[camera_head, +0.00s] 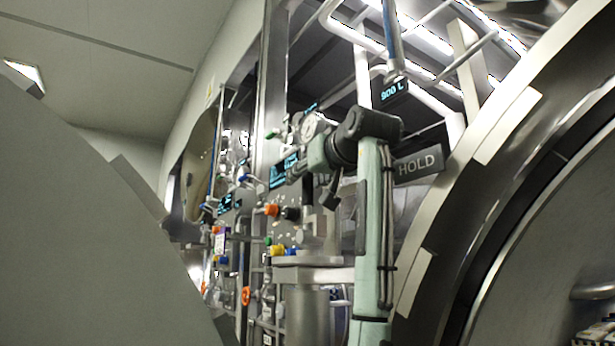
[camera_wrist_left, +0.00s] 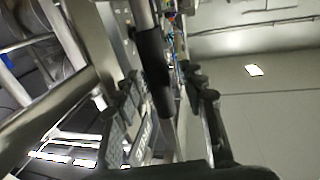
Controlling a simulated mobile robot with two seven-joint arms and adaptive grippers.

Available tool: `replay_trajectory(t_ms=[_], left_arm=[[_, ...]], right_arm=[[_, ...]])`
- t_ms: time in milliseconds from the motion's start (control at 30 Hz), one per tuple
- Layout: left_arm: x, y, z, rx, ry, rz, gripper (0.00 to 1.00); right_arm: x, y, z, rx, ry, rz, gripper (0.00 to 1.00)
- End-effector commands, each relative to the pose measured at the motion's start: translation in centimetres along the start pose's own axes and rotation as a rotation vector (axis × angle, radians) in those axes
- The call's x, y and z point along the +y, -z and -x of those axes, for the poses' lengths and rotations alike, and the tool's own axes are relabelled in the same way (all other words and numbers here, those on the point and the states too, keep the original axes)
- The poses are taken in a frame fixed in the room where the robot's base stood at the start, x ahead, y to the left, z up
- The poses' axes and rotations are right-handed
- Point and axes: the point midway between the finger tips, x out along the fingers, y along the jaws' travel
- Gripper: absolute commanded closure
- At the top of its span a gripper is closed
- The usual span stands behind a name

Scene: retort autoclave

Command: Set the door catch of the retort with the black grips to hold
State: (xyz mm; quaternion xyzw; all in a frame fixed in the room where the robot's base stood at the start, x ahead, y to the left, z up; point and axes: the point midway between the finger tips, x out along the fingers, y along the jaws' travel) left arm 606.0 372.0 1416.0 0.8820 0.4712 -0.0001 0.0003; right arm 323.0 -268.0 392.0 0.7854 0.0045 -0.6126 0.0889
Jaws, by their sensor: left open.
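My left gripper (camera_head: 331,190) is in front of the retort's side fittings in the head view, left of the plate marked HOLD (camera_head: 418,165). It is partly hidden by my forearm. In the left wrist view the gripper (camera_wrist_left: 165,86) is open, with dark fingers on both sides of a metal bar with a black grip (camera_wrist_left: 152,60). The bar appears between the fingers; I cannot tell whether they touch it. The HOLD plate also shows in the left wrist view (camera_wrist_left: 143,135), tilted, just beyond the left finger. The catch is largely hidden in the head view. My right gripper is not in view.
A large curved retort rim (camera_head: 510,125) fills the right side. White pipes (camera_head: 362,75) and a 900 L display (camera_head: 393,91) are above the gripper. Gauges, coloured knobs and valves crowd the area to its left. A large grey surface (camera_head: 80,220) blocks the lower left.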

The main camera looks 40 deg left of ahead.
Motion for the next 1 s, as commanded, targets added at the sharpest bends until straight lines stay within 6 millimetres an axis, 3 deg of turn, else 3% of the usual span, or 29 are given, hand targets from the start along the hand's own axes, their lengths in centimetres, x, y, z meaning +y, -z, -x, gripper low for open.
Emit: replay_trajectory(t_ms=[200,533,1000], left_arm=[[0.00,-0.04,-0.05,0.000,0.001,0.000,0.60],[-0.02,-0.04,-0.02,0.000,0.001,-0.001,1.00],[0.00,-0.19,0.13,0.011,0.001,-0.003,1.00]], right_arm=[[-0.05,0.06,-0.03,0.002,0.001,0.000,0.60],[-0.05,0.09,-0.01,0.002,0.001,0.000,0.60],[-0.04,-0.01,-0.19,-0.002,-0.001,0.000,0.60]])
